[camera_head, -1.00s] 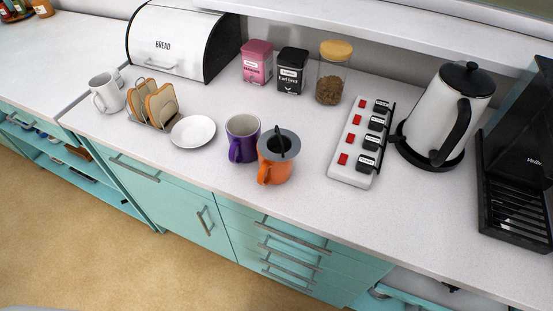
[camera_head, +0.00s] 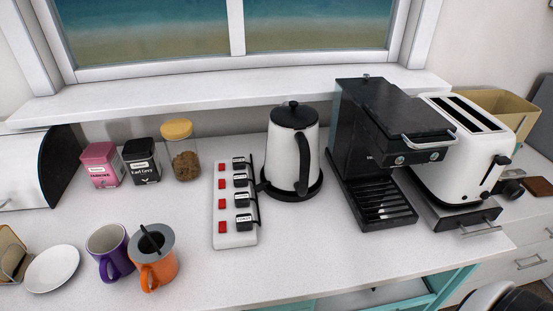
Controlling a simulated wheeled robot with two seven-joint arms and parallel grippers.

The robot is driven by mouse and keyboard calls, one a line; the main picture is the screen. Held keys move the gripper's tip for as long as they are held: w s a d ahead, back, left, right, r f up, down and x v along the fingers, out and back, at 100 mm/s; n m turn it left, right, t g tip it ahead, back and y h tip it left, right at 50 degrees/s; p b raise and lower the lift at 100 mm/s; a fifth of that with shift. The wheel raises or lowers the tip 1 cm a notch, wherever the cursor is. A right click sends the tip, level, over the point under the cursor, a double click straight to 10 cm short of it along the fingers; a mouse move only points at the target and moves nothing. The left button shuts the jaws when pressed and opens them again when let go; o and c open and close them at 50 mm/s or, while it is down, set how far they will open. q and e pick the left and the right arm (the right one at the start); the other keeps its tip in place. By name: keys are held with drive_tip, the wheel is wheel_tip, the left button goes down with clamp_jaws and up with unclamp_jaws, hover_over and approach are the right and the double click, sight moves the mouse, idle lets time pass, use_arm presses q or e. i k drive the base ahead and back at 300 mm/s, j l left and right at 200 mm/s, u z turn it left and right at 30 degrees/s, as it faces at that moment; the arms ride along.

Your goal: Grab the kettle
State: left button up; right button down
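The kettle (camera_head: 286,153) is white with a black lid, a black handle on its right side and a black base. It stands upright on the counter, between the power strip and the coffee machine. No gripper is near it. A black and white part at the bottom right corner may belong to my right arm, but no fingertips show there. My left gripper is not in view.
The power strip (camera_head: 232,213) with red switches and black plugs lies left of the kettle. The black coffee machine (camera_head: 385,150) and white toaster (camera_head: 462,150) stand to its right. An orange mug (camera_head: 157,268) and purple mug (camera_head: 108,250) stand front left. A shelf (camera_head: 220,100) runs behind. Counter in front is clear.

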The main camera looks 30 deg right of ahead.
sight(291, 166)
drive_tip(key=j+z, duration=0.25)
drive_tip(key=z, duration=0.15)
drive_tip(key=j+z, duration=0.3)
drive_tip(key=z, duration=0.15)
drive_tip(key=i+j, duration=0.05)
